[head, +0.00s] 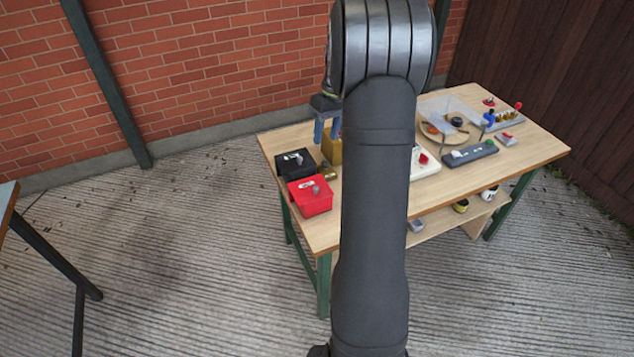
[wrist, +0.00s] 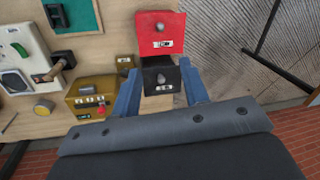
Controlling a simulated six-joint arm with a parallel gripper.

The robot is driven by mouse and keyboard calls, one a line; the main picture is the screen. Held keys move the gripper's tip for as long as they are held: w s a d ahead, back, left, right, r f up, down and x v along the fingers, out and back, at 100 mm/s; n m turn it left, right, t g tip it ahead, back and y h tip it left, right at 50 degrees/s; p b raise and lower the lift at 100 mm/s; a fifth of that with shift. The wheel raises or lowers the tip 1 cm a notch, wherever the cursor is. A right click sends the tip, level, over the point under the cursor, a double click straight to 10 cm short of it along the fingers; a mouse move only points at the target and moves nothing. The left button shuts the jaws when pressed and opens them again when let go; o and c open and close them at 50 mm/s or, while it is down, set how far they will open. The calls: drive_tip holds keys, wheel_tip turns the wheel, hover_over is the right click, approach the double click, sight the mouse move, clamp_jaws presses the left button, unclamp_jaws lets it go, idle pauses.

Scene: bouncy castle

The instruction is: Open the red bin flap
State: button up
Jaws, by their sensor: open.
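The red bin (head: 310,196) sits at the left front edge of the wooden table, with a closed red top bearing a grey knob and a pale label. In the wrist view, the red bin (wrist: 160,33) is beyond the fingertips, its knob and label facing the camera. A black bin (head: 295,163) stands right behind it; it also shows in the wrist view (wrist: 160,78), between my fingers in the picture. My gripper (head: 327,128) is open, above the table near the black bin. The wrist view shows its two blue fingers (wrist: 158,80) apart, holding nothing.
A yellow box (head: 331,149) and a small brass-coloured item (head: 328,171) stand right of the bins. A white panel (head: 424,162) and a dark control box (head: 470,153) lie farther right. A brick wall (head: 210,70) rises behind the table. Open floor lies left.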

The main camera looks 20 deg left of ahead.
sight(316, 186)
drive_tip(key=shift+m, duration=0.3)
drive_tip(key=s+f, duration=0.1)
drive_tip(key=f, duration=0.4)
drive_tip(key=a+f, duration=0.1)
drive_tip(key=f, duration=0.5)
drive_tip(key=s+f, duration=0.1)
drive_tip(key=f, duration=0.5)
drive_tip(key=shift+s+a, duration=0.35)
drive_tip(key=shift+a, duration=0.05)
clamp_jaws()
